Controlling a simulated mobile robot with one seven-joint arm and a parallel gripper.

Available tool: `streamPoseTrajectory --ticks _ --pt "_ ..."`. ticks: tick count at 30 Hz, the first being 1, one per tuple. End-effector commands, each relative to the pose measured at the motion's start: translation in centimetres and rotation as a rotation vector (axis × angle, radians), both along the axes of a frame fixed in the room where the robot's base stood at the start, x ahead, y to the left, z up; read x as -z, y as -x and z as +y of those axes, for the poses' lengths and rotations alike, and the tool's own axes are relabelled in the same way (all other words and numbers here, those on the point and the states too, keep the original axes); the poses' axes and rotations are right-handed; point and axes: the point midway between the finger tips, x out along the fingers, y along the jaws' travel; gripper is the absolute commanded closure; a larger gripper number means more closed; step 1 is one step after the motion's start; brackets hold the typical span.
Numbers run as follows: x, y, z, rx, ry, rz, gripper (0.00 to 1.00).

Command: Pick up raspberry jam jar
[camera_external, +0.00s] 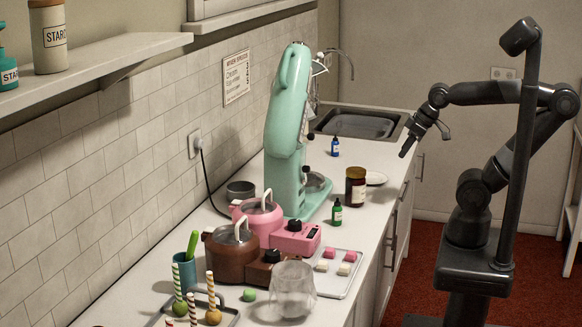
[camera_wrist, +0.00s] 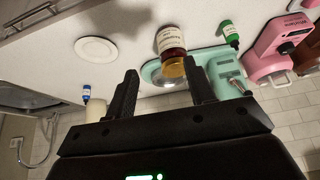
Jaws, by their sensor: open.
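A dark brown-red jar with a cream label (camera_external: 355,188) stands upright on the counter, beside the mint stand mixer; its label text is too small to read for certain. It also shows in the wrist view (camera_wrist: 171,42), at upper middle, beyond the gap between my fingers. My gripper (camera_external: 425,146) is open and empty. It hangs above and to the right of the jar, near the counter's front edge, clearly apart from it. In the wrist view my gripper (camera_wrist: 160,67) has its two black fingers spread, with nothing between them.
A white plate (camera_external: 376,178) lies right of the jar. A green bottle (camera_external: 337,213) and a blue bottle (camera_external: 335,148) stand nearby. The mint mixer (camera_external: 287,130) rises tall behind. A sink (camera_external: 360,123) is at the far end. Pink and brown machines crowd the near counter.

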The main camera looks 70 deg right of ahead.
Motion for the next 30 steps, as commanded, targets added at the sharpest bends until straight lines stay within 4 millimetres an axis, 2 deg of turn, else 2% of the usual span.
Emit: streamPoseTrajectory --ticks 4,18,26,30 --pt "0.0 0.0 0.0 0.0 0.0 0.0 0.51" --pt "0.0 0.0 0.0 0.0 0.0 0.0 0.12" --pt "0.0 -0.2 0.0 0.002 0.0 0.002 0.12" --pt "-0.1 -1.7 0.2 0.027 0.0 0.02 0.12"
